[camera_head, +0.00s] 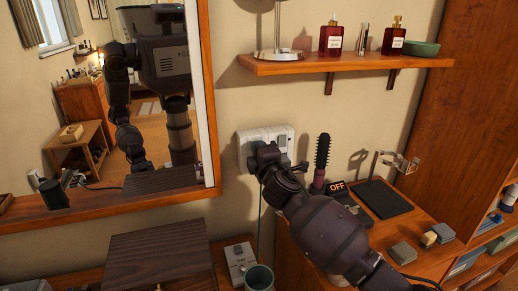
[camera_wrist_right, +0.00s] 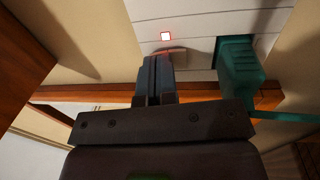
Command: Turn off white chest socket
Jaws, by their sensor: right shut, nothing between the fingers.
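The white socket (camera_head: 281,133) is on the beige wall, right of the mirror and below the shelf. A teal plug (camera_wrist_right: 240,70) sits in the socket, to the right of the fingers. My right gripper (camera_head: 254,153) is at the socket's lower left. In the right wrist view its fingers (camera_wrist_right: 158,65) are shut and empty, with their tips at the switch; contact is unclear. My left gripper is not seen directly.
A wooden shelf (camera_head: 345,64) with bottles and a bowl is above. The mirror (camera_head: 110,215) is close on the left. A white switch box (camera_head: 240,257) and cup (camera_head: 259,279) are below.

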